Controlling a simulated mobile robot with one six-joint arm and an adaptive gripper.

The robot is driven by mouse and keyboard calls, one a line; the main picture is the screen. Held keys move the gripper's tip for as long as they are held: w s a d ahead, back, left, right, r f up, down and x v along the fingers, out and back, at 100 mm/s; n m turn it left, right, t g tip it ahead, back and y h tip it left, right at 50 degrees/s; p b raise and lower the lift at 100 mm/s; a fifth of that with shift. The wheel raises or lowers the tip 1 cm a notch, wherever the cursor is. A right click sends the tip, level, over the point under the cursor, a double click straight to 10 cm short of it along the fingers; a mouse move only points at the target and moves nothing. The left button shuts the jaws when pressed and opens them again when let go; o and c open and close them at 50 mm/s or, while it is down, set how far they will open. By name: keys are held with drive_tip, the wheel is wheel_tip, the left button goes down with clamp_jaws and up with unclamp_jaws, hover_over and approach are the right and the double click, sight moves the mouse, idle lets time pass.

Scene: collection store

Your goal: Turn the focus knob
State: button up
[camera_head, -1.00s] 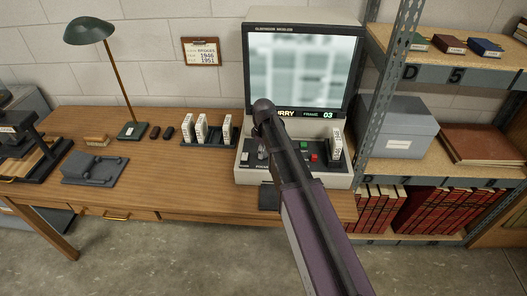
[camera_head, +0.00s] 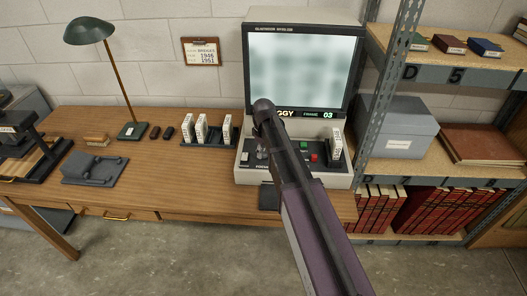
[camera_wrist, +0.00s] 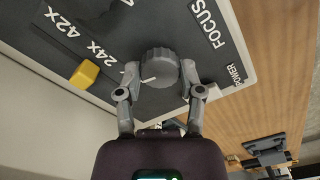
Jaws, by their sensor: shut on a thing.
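The focus knob (camera_wrist: 160,68) is a grey ribbed dial with a white pointer mark, next to the FOCUS label (camera_wrist: 209,22) in the wrist view. My gripper (camera_wrist: 160,82) has its two fingers closed on opposite sides of the knob. In the head view my arm hides the knob and gripper. The reader's screen (camera_head: 303,72) shows a heavily blurred picture. The strip below it shows text ending in "GGY" and "FRAME 03".
A yellow knob (camera_wrist: 84,73) sits near the 24X and 42X marks. Green (camera_head: 304,146) and red (camera_head: 314,157) buttons are on the reader's panel. A rack of white boxes (camera_head: 200,128) stands left of the reader. A metal shelf post (camera_head: 385,80) rises close on the right.

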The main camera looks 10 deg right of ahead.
drive_tip(key=m, duration=0.5)
drive_tip(key=shift+s, duration=0.1)
idle(0.3)
drive_tip(key=o, duration=1.2)
drive_tip(key=shift+c, duration=0.2)
drive_tip(key=shift+n, duration=0.4)
